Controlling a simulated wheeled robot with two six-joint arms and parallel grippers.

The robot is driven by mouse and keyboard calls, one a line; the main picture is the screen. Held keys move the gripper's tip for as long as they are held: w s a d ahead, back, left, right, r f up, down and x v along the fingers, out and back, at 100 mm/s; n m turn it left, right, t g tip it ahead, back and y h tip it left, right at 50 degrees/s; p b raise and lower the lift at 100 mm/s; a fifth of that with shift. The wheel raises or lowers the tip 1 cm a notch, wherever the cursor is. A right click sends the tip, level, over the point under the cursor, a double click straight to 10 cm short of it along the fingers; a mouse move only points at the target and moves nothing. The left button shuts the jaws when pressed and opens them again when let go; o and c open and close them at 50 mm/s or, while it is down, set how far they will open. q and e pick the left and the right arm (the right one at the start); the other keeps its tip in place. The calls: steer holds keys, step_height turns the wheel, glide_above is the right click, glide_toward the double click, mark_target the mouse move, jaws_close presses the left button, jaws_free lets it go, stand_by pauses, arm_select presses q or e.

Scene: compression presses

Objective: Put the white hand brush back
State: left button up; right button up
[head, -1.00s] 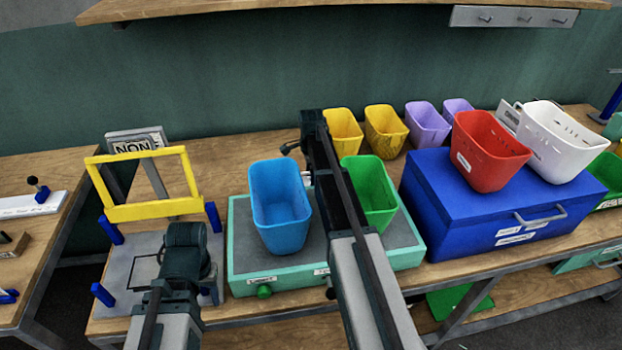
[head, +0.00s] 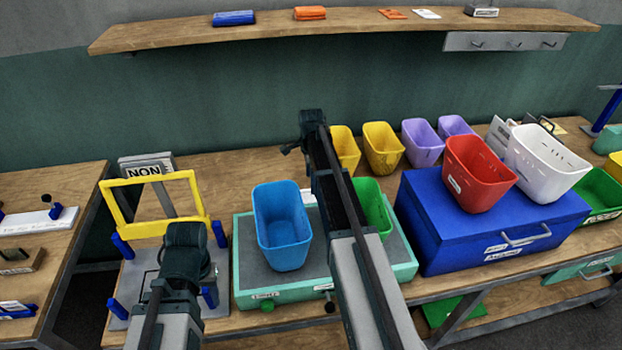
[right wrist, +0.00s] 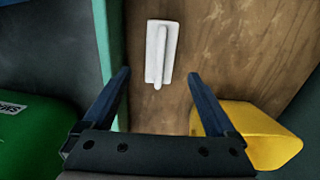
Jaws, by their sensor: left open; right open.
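The white hand brush (right wrist: 162,52) lies on the wooden bench in the right wrist view, between a teal edge on the left and a yellow bin on the right. My right gripper (right wrist: 158,78) is open and empty, its two fingers apart with the brush showing between and beyond them. In the head view my right gripper (head: 302,145) is over the back of the bench, and I cannot make out the brush there with certainty. My left gripper (head: 187,240) is open in front of the yellow frame; its fingertips are not clearly seen.
A blue bin (head: 282,225) and a green bin (head: 373,205) stand on the teal press base (head: 408,265). Yellow bins (head: 382,148) stand behind. Red (head: 478,172) and white (head: 548,162) bins sit on a blue box (head: 470,235). A wall shelf (head: 350,30) runs above.

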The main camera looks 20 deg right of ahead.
steer(key=shift+r+p, duration=1.6)
steer(key=shift+r, duration=0.6)
